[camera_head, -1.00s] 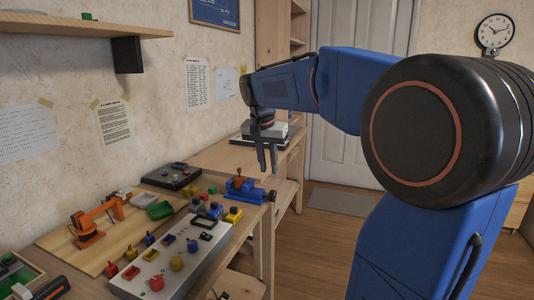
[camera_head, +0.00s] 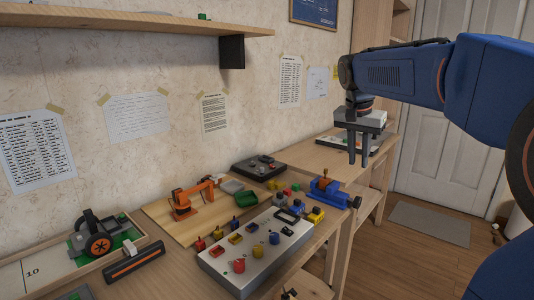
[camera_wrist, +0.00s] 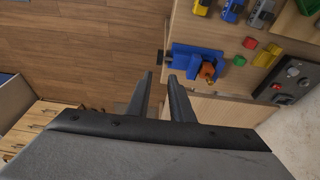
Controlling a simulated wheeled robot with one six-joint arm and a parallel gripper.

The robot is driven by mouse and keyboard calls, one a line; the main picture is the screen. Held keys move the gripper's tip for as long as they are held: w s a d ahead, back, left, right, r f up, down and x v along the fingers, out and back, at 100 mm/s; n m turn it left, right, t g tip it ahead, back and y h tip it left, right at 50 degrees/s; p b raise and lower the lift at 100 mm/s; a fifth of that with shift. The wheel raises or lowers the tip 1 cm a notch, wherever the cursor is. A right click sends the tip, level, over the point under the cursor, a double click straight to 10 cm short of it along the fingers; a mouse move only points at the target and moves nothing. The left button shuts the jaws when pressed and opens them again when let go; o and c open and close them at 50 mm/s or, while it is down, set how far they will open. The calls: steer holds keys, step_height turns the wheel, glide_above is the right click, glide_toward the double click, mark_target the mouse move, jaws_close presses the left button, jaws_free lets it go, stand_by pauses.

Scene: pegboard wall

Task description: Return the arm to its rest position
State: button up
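My gripper (camera_head: 358,158) hangs from my blue arm, pointing down, at the right of the head view. Its two dark fingers are apart with nothing between them. In the wrist view my gripper (camera_wrist: 160,85) also shows parted, empty fingers. Below it, near the table edge, is a blue vise-like block (camera_head: 330,192) with an orange piece on it. The block also shows in the wrist view (camera_wrist: 190,62), beyond the fingertips and apart from them.
The workbench (camera_head: 175,275) along the wall holds a grey panel (camera_head: 225,262) with coloured pieces, an orange toy arm (camera_head: 190,200) and a black box (camera_head: 258,166). A shelf (camera_head: 130,27) juts from the wall above. The floor (camera_head: 420,265) at the right is open.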

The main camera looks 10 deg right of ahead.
steer(key=s+a+f+n+t+y, duration=0.1)
steer(key=s+a+f+n, duration=0.4)
steer(key=s+f, duration=0.5)
steer(key=s+a+f+n+t+y, duration=0.1)
steer(key=s+a+f+n, duration=0.4)
steer(key=s+f, duration=0.5)
steer(key=s+a, duration=0.2)
steer(key=s, duration=0.5)
steer(key=shift+f+t+y, duration=0.25)
steer(key=shift+t+y, duration=0.05)
steer(key=shift+t, duration=0.1)
